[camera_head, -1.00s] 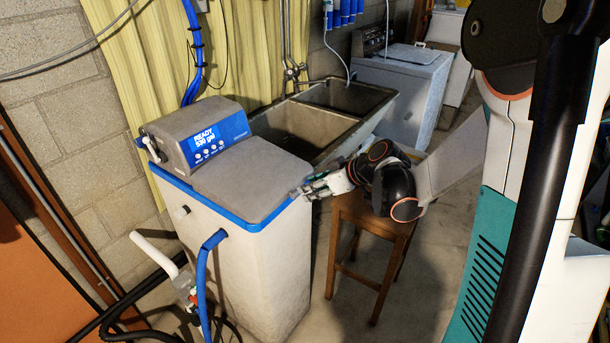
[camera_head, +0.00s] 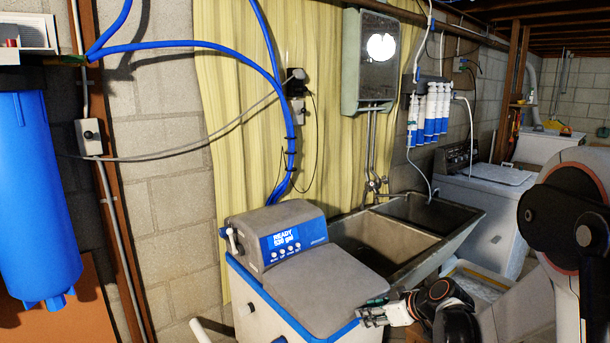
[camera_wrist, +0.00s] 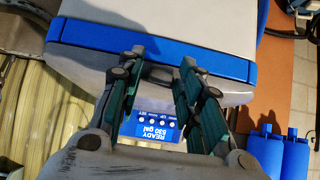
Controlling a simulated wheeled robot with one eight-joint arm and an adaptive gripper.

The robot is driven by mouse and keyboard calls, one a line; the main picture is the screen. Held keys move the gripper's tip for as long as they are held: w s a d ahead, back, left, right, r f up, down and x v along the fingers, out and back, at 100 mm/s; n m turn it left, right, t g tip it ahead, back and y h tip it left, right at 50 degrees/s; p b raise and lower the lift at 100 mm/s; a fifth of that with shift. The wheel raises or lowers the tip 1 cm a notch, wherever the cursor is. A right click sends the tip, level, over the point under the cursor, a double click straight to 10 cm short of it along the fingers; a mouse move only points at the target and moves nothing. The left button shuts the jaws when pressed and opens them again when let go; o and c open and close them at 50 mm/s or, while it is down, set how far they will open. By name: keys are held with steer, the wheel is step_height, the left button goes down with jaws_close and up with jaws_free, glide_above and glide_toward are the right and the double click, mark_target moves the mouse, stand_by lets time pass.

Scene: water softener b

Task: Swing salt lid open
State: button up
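The water softener's grey salt lid (camera_head: 325,285) lies closed and flat, with a blue rim along its edge. Its control head (camera_head: 277,240) has a blue "READY 530 gal" display and stands behind the lid. My gripper (camera_head: 372,313) is at the lid's right front edge. In the wrist view the blue rim (camera_wrist: 150,62) crosses beyond my gripper (camera_wrist: 158,65), and the display (camera_wrist: 158,131) shows upside down. The fingers are spread apart with nothing between them. Whether the fingertips touch the rim is unclear.
A double concrete sink (camera_head: 398,232) stands behind and right of the softener. A white washing machine (camera_head: 482,205) is farther right. A blue tank (camera_head: 36,195) hangs at the left. Blue hoses (camera_head: 285,130) run up the wall behind the softener.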

steer(key=c, duration=0.4)
steer(key=shift+c, duration=1.4)
steer(key=shift+r, duration=0.1)
step_height(320, 180, up, 9)
steer(key=p, duration=0.6)
steer(key=shift+f, duration=0.2)
